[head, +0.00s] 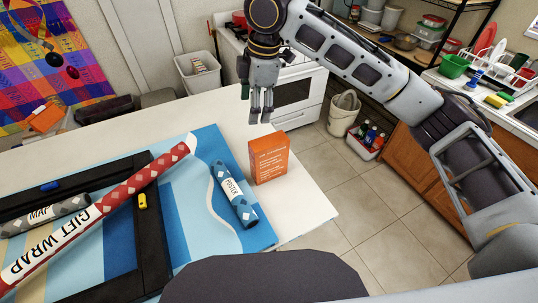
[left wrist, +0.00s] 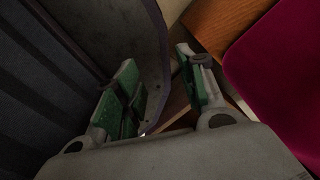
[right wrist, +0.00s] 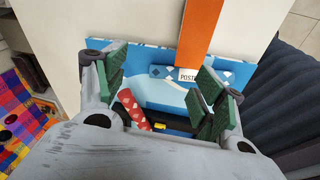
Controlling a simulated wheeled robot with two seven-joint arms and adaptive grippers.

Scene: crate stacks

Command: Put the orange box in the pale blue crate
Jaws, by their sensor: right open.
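The orange box (head: 268,160) stands upright on the white table near its right edge, next to a blue poster tube. It also shows at the top of the right wrist view (right wrist: 201,28). My right gripper (head: 262,103) is above the table's far edge, beyond and above the orange box and apart from it. In the right wrist view its fingers (right wrist: 158,85) are spread with nothing between them. My left gripper is outside the head view. In the left wrist view its fingers (left wrist: 157,72) are apart and empty. I see no pale blue crate in any view.
The white table (head: 305,205) carries a blue picture sheet (head: 185,205), a black frame (head: 152,240), a gift wrap roll (head: 120,195), a map roll (head: 40,217) and the poster tube (head: 233,194). A stove (head: 298,95) and white bin (head: 199,78) stand beyond.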

